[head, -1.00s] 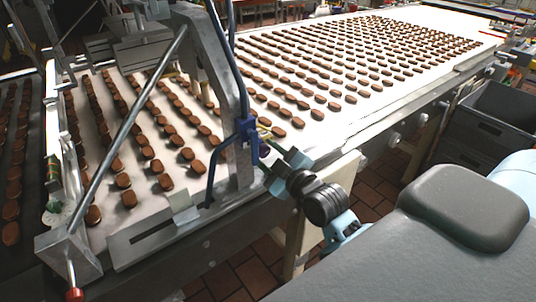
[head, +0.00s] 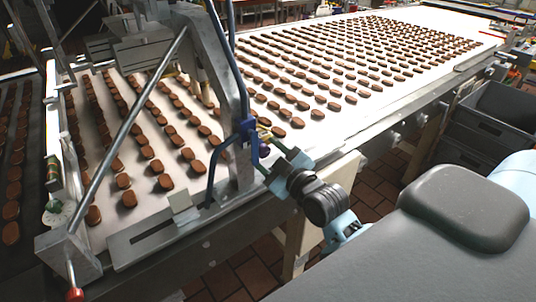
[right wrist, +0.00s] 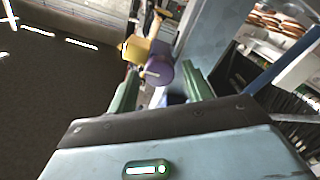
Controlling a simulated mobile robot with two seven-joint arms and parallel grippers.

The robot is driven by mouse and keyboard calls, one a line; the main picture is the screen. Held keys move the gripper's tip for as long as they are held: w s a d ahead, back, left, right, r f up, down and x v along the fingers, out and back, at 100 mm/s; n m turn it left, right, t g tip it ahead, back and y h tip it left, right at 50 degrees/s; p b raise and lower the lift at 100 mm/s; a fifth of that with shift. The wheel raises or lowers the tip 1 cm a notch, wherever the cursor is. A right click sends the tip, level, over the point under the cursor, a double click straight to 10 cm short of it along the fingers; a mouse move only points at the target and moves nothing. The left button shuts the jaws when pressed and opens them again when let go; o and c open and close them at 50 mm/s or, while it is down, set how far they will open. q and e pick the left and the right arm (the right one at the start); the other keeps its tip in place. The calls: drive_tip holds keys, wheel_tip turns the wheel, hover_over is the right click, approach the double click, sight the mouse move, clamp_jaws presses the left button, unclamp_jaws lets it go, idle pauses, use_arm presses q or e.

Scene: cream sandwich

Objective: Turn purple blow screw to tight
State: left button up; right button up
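The purple screw (right wrist: 158,70) is a short purple knob beside a yellow block (right wrist: 134,50), seen in the right wrist view. In the head view, a small yellow part (head: 263,133) shows by the blue bracket (head: 247,130) on the metal frame; the purple knob itself is hard to make out there. My right gripper (head: 271,160) is at the bracket. In the right wrist view its green fingers (right wrist: 162,76) are apart, with the purple knob between or just beyond their tips. I cannot tell whether they touch it. My left gripper is not in view.
A grey metal frame (head: 235,85) with a slanted rod (head: 128,125) spans the white conveyor (head: 345,122), which carries many brown biscuits. The conveyor's side edge runs close to my right gripper. Dark crates (head: 495,120) stand at the right.

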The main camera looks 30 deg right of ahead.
drive_tip(key=shift+s, duration=0.1)
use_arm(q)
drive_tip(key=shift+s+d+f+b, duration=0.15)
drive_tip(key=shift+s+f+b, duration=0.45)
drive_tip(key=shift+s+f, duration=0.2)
use_arm(e)
drive_tip(key=s, duration=0.7)
drive_tip(key=shift+s+d, duration=0.3)
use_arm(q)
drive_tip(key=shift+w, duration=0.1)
use_arm(e)
drive_tip(key=s+a+f+m+g, duration=0.1)
drive_tip(key=s+a+f+g, duration=0.2)
drive_tip(key=s+f, duration=0.3)
drive_tip(key=s+a+f+m+g, duration=0.2)
drive_tip(key=s+f, duration=0.5)
drive_tip(key=f, duration=0.9)
drive_tip(key=s+a+f+m+g, duration=0.2)
drive_tip(key=s+a+f+g, duration=0.2)
drive_tip(key=s+f, duration=0.3)
drive_tip(key=shift+a+f, duration=0.25)
drive_tip(key=shift+f, duration=1.05)
drive_tip(key=shift+a+f, duration=0.2)
drive_tip(key=shift+f, duration=1.05)
